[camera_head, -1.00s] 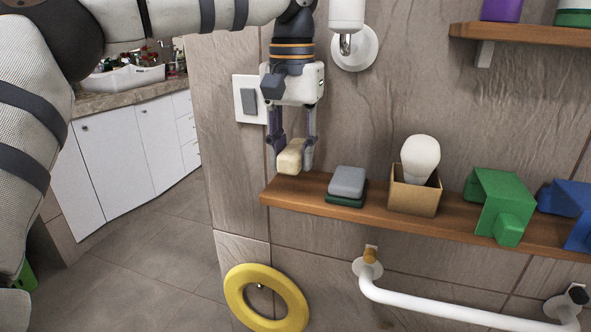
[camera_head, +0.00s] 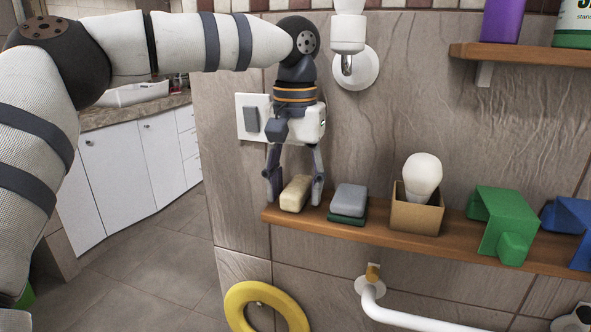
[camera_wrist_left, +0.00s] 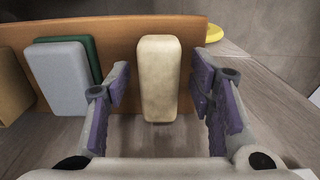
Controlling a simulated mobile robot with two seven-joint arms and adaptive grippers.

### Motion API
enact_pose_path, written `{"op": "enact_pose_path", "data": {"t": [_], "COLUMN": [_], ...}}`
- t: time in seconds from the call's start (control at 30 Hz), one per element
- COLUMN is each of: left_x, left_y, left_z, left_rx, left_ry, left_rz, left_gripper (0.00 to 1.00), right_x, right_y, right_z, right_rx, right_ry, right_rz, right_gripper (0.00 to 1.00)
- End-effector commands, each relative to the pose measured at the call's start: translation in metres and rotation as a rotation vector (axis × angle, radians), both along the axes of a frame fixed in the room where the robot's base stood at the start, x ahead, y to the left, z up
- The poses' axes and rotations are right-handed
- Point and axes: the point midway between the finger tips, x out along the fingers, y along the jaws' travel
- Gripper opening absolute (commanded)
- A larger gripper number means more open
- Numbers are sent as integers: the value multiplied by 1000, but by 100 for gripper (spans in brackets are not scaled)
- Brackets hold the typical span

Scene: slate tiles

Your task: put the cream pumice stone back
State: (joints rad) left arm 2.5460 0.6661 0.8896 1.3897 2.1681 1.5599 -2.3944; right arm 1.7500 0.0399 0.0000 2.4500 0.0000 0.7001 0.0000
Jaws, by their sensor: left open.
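The cream pumice stone (camera_head: 297,194) rests on the left end of the wooden shelf (camera_head: 385,226). My left gripper (camera_head: 295,199) points down over it, open, with one finger on each side of the stone. In the left wrist view the stone (camera_wrist_left: 159,78) lies between the two spread fingers (camera_wrist_left: 162,95), with a gap on both sides. My right gripper is not in view.
A grey block on a green base (camera_head: 348,201) sits just right of the stone. Further right are a box with a bulb (camera_head: 417,215) and a green bracket-like piece (camera_head: 502,225). A white switch plate (camera_head: 252,117) is behind my gripper. A yellow ring (camera_head: 265,304) hangs below.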

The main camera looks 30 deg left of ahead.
Motion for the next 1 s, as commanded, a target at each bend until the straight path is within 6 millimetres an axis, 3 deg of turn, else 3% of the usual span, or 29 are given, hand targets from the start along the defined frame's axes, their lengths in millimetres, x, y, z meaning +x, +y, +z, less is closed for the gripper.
{"op": "enact_pose_path", "data": {"t": [0.5,0.67,1.0], "left_x": [1,0,0], "left_y": [0,0,0], "left_z": [106,117,118], "left_rx": [-1,-3,-3], "left_ry": [2,2,2], "left_rz": [3,1,0], "left_gripper": [49,49,49], "right_x": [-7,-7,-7], "right_y": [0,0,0], "right_z": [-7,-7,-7], "right_rx": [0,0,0], "right_ry": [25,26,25], "right_rz": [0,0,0], "right_gripper": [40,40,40]}}
